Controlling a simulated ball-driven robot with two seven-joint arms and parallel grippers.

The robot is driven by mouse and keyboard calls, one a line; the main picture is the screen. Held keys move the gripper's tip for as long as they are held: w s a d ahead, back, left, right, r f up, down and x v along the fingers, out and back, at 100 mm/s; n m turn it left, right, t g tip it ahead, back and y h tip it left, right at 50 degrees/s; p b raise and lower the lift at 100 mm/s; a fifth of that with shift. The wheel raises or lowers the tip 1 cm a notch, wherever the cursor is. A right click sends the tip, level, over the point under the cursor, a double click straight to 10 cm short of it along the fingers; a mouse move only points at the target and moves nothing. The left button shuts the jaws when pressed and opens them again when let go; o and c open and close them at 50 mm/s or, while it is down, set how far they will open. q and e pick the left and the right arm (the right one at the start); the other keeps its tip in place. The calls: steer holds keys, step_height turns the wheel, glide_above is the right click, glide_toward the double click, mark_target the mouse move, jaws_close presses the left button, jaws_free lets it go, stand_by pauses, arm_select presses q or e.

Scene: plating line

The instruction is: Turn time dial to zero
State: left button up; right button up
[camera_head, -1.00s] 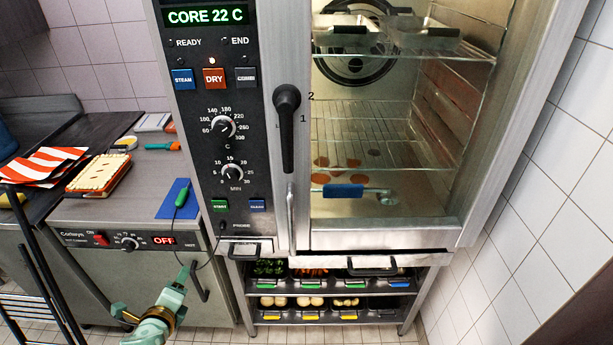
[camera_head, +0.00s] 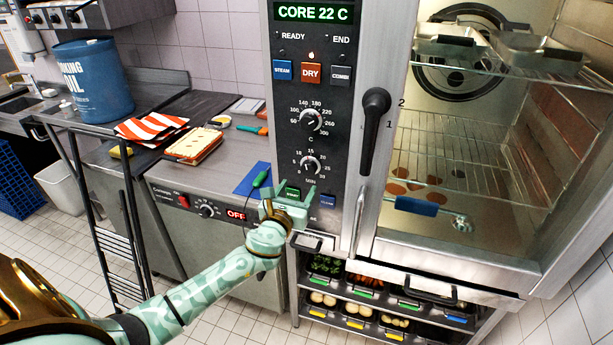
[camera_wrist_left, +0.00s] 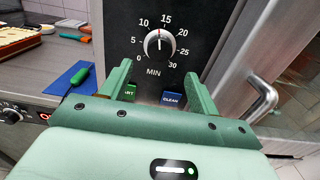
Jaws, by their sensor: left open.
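The time dial (camera_head: 310,164), marked MIN, is a round knob low on the oven's black control panel. In the left wrist view the time dial (camera_wrist_left: 159,43) shows larger, its pointer up near the 15 mark. My left gripper (camera_head: 288,190) is open and empty, just below the dial and in front of the start and clean buttons. In the left wrist view the left gripper's fingers (camera_wrist_left: 160,80) stand apart, below and to either side of the dial, not touching it. My right gripper is not in view.
The temperature dial (camera_head: 311,119) sits above the time dial. The oven door handle (camera_head: 374,130) stands to the right of the panel. A blue mat (camera_head: 247,184) with a green-handled probe (camera_head: 260,179) lies on the counter to the left. A blue oil drum (camera_head: 95,82) stands further left.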

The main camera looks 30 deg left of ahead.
mark_target(307, 171)
arm_select(q)
steer(key=b+x, duration=0.1)
steer(key=x, duration=0.6)
steer(key=shift+w+a, duration=0.1)
steer(key=shift+w, duration=0.05)
steer(key=c, duration=1)
